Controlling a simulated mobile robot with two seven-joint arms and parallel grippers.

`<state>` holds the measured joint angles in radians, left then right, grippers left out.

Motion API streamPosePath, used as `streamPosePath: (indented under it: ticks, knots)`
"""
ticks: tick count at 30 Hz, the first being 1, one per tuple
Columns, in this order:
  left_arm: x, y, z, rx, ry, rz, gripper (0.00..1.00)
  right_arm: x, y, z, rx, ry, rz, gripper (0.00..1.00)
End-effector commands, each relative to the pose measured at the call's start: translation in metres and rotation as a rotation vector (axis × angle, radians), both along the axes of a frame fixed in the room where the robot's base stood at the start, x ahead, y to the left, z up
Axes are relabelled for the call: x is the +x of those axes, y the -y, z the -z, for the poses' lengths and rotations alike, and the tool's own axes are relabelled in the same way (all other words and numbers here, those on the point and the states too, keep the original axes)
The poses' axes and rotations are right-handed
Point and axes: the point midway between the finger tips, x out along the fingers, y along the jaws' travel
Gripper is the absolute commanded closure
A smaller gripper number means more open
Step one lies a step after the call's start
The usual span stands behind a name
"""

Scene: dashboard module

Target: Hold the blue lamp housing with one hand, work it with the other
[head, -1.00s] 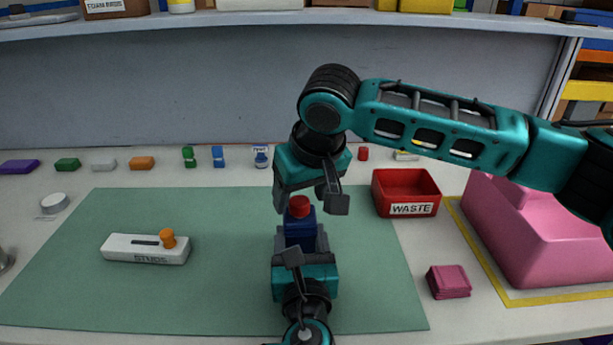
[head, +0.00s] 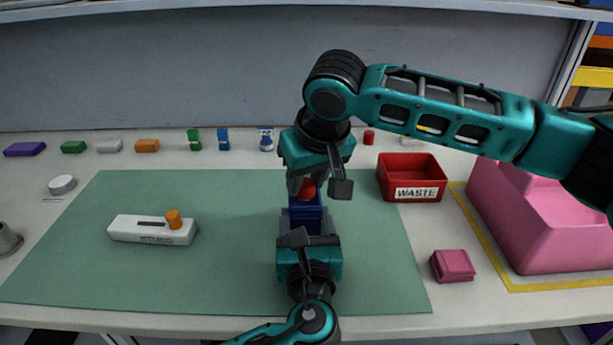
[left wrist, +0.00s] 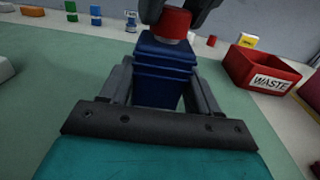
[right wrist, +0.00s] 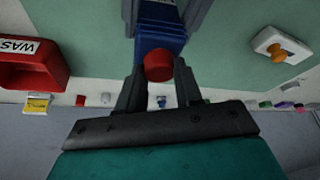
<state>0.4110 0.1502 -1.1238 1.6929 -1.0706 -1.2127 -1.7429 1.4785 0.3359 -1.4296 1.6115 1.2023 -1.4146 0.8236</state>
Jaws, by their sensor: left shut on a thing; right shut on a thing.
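The blue lamp housing (head: 306,213) is upright over the green mat, and its ribbed side shows in the left wrist view (left wrist: 165,75). My left gripper (head: 308,232) is shut on it from the near side. A red cap (head: 308,189) sits on top of the housing and also shows in the left wrist view (left wrist: 171,24). My right gripper (head: 314,186) comes from above and is shut on the red cap, which lies between its fingers in the right wrist view (right wrist: 158,66). The fingers partly hide the cap in the head view.
A white STUDS block (head: 150,230) with an orange knob (head: 173,219) lies left on the green mat (head: 230,270). A red WASTE bin (head: 412,170), a small pink block (head: 452,266) and a large pink form (head: 535,225) stand right. Several small coloured parts line the back.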

Motion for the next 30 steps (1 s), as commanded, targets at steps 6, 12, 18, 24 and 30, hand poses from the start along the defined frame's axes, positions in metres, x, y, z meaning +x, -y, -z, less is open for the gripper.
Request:
streamPosePath:
  ticks: [6, 12, 18, 24, 30]
  knots:
    - [0.0, 0.0, 0.0, 0.0, -0.001, -0.001, 0.87, 0.0, 0.001, 0.0, -0.001, 0.001, 0.002, 0.95]
    - [0.0, 0.0, 0.0, 0.0, 0.0, -0.001, 0.87, 0.001, 0.0, -0.006, 0.0, 0.002, 0.001, 0.95]
    - [0.0, 0.0, 0.0, 0.0, -0.001, -0.001, 0.87, 0.001, 0.0, -0.022, 0.0, 0.002, 0.0, 0.95]
    - [0.0, 0.0, 0.0, 0.001, 0.0, -0.001, 0.87, 0.001, 0.0, -0.038, 0.001, 0.002, 0.0, 0.95]
    - [0.0, 0.0, 0.0, 0.001, 0.0, -0.001, 0.87, 0.001, 0.0, -0.054, 0.0, 0.002, 0.001, 0.95]
